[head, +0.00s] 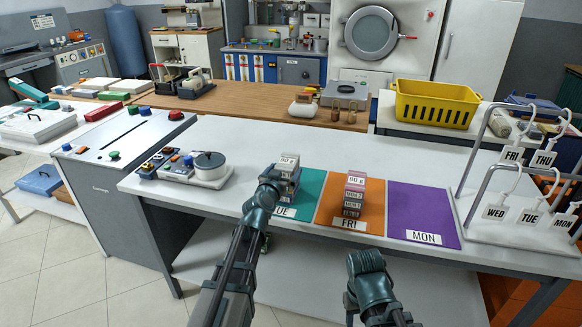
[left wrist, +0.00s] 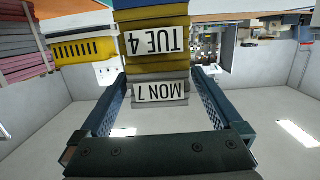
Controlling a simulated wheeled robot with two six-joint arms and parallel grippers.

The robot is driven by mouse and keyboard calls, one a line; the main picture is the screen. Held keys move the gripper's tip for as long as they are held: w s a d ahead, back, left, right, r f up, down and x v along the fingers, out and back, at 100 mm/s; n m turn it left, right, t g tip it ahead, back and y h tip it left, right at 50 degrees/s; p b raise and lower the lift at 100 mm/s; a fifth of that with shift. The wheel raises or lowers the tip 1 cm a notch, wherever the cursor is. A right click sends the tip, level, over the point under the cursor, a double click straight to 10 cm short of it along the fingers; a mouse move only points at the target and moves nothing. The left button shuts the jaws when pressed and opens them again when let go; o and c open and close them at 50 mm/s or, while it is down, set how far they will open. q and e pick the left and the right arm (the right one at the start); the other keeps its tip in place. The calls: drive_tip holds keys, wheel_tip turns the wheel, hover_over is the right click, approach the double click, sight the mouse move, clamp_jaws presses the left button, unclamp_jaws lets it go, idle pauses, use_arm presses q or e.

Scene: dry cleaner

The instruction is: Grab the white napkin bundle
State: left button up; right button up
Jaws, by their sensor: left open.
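A stack of folded bundles stands on the teal TUE mat (head: 310,190). Its top one is a white-grey napkin bundle (head: 288,161), labelled MON 7 in the left wrist view (left wrist: 158,92). There, upside down, a yellow bundle (left wrist: 150,68) labelled TUE 4 touches it. My left gripper (head: 275,180) is at the stack, partly covering it in the head view. In the left wrist view its open fingers (left wrist: 158,100) stand on either side of the white bundle, with gaps visible. My right arm's end (head: 368,275) is low in front of the table; its fingers cannot be made out.
A pink bundle stack (head: 354,195) stands on the orange FRI mat (head: 332,205), close right of the teal mat. The purple MON mat (head: 420,205) is bare. A tag rack (head: 500,190) stands at the right. A round-lidded device (head: 210,165) is at the left.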

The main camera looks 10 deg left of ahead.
use_arm(q)
drive_tip(key=shift+w+f, duration=0.2)
drive_tip(key=shift+w, duration=0.85)
drive_tip(key=shift+s, duration=0.1)
use_arm(e)
drive_tip(key=shift+w+d+f, duration=0.15)
drive_tip(key=shift+w+d, duration=0.05)
drive_tip(key=shift+d, duration=0.1)
use_arm(q)
drive_tip(key=c, duration=1.3)
drive_tip(key=shift+r, duration=0.15)
